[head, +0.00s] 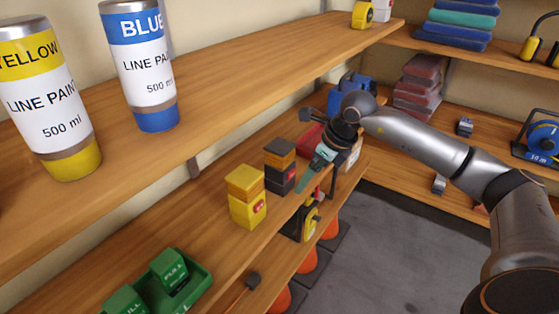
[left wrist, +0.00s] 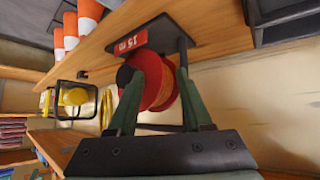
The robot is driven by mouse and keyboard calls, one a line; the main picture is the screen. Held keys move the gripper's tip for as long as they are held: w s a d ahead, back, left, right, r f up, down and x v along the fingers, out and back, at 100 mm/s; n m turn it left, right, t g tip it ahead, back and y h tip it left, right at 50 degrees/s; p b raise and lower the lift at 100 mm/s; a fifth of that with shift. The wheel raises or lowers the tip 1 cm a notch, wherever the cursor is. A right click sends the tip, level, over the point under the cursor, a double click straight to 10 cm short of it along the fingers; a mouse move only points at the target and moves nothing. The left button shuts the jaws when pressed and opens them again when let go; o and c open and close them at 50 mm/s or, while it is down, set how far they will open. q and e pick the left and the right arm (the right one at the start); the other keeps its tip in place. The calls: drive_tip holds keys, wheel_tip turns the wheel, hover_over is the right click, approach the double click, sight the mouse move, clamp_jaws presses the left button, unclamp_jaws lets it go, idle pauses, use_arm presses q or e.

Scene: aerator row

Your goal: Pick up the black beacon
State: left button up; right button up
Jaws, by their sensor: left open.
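The black beacon (head: 279,172) stands upright on the middle wooden shelf in the head view.
A yellow beacon (head: 247,196) stands close left of the black one. Green boxes in a green tray (head: 203,284) are nearer. Paint cans (head: 142,65) stand on the upper shelf. A yellow reel (head: 303,222) and orange cones (head: 309,259) are lower down. Grey floor (head: 420,260) is clear.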

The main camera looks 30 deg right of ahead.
sight(286, 163)
drive_tip(key=shift+w+a+p, duration=0.1)
drive_tip(key=shift+w+a, duration=0.15)
drive_tip(key=shift+w, duration=0.35)
drive_tip(key=shift+w+a+p, duration=0.1)
drive_tip(key=shift+w+a, duration=0.2)
drive_tip(key=shift+w, duration=0.3)
drive_tip(key=shift+w+a+p, duration=0.1)
drive_tip(key=shift+w+a, duration=0.15)
drive_tip(key=shift+w, duration=0.35)
drive_tip(key=w, duration=0.1)
drive_tip(key=w+a, duration=0.1)
drive_tip(key=w, duration=0.1)
drive_tip(key=shift+a+r+p, duration=0.15)
drive_tip(key=shift+a+p, duration=0.05)
drive_tip(key=shift+p, duration=0.2)
drive_tip(key=x, duration=0.2)
drive_tip(key=shift+w+f, duration=0.15)
drive_tip(key=shift+f, duration=0.1)
drive_tip(key=shift+w+f, duration=0.15)
drive_tip(key=shift+f, duration=0.25)
clamp_jaws()
drive_tip(key=shift+r, duration=0.15)
